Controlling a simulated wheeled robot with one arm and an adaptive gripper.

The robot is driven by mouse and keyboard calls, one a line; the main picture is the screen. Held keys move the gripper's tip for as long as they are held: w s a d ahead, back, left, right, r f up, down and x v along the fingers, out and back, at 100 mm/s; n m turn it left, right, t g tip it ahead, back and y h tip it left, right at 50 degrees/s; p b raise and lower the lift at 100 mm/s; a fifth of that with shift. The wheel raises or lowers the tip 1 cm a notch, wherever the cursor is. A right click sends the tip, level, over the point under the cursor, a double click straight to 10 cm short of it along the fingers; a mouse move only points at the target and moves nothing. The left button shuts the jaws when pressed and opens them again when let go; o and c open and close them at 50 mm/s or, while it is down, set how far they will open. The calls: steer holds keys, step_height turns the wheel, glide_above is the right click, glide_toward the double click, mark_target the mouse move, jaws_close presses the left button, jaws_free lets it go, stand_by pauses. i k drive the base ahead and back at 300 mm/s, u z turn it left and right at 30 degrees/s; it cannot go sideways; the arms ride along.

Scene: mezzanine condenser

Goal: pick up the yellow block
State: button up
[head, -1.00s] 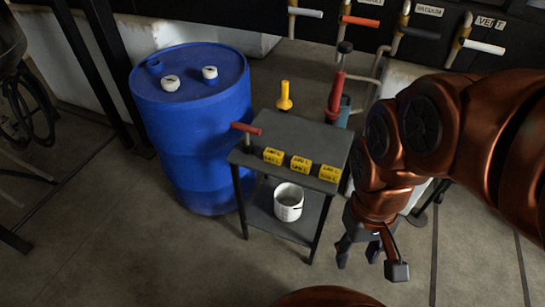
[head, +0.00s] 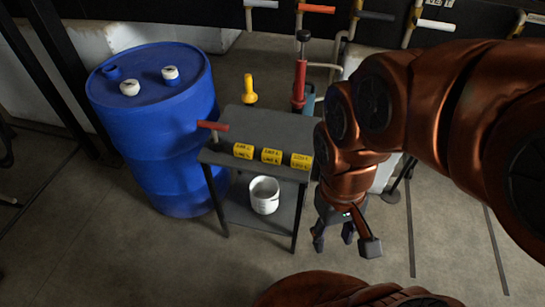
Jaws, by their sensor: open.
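Several yellow items are in the head view. Three yellow blocks with dark printing lie in a row along the front edge of the small grey table (head: 228,126): a left one (head: 243,151), a middle one (head: 271,156) and a right one (head: 301,161). My gripper (head: 333,245) hangs to the right of the table and lower in the picture, pointing down with its fingers apart and nothing between them. It is apart from the blocks. None of the blocks is hidden.
A yellow-handled tool (head: 249,90) and a red pump-like tool (head: 299,82) stand at the table's back. A white bucket (head: 264,195) sits on the lower shelf. A blue drum (head: 160,130) stands left.

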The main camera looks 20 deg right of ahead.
mark_target(300, 161)
steer(key=k, duration=1.3)
steer(key=u, duration=0.8)
steer(key=i, duration=1.25)
steer(key=z, duration=0.5)
steer(key=i, duration=0.55)
steer(key=z, duration=0.55)
